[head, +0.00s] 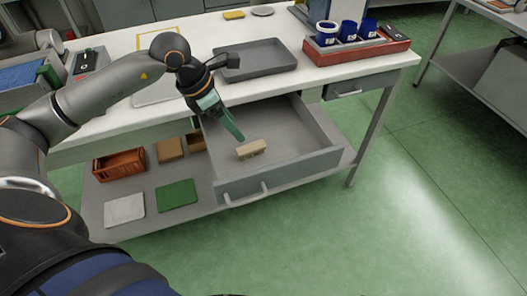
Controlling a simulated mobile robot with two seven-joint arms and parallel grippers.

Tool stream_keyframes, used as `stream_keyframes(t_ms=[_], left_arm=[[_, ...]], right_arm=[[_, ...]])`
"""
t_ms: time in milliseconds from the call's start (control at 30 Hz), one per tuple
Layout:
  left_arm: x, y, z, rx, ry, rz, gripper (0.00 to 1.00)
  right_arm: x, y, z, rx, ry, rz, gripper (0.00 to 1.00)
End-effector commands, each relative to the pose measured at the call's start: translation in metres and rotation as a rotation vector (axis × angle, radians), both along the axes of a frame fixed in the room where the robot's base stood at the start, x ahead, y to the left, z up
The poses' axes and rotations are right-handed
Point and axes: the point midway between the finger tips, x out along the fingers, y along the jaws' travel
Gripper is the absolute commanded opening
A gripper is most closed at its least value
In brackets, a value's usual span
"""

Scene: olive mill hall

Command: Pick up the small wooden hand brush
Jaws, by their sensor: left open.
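The small wooden hand brush (251,149) lies in the open grey drawer (315,157) under the white workbench (318,80). It is light tan and lies toward the drawer's front left. My left gripper (234,133) comes down from the upper left, with its green fingers just above and to the left of the brush. It is open and holds nothing visible. I cannot tell whether a fingertip touches the brush. My right gripper is not in the head view.
A grey tray (254,72) and a red rack with blue cups (357,53) stand on the bench. The lower shelf holds a rust-coloured crate (119,165), a green mat (177,194) and a white one (124,209).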

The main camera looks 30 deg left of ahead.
Motion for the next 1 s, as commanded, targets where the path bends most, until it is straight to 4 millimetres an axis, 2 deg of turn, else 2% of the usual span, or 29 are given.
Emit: stream_keyframes(t_ms=[33, 167, 500, 767, 1000], left_arm=[[0.001, 0.007, 0.001, 0.027, -0.003, 0.005, 0.72], [0.003, 0.013, -0.001, 0.054, -0.007, 0.011, 0.72], [0.020, 0.000, -0.054, 0.052, -0.005, 0.011, 0.72], [0.028, -0.003, -0.073, 0.051, -0.005, 0.012, 0.72], [0.041, -0.008, -0.106, 0.051, -0.005, 0.011, 0.72]], right_arm=[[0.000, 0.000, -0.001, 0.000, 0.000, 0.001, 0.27], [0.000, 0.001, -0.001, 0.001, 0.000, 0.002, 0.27], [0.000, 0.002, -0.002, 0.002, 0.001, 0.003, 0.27], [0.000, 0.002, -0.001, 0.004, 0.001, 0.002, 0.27], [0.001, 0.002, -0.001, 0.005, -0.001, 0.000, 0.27]])
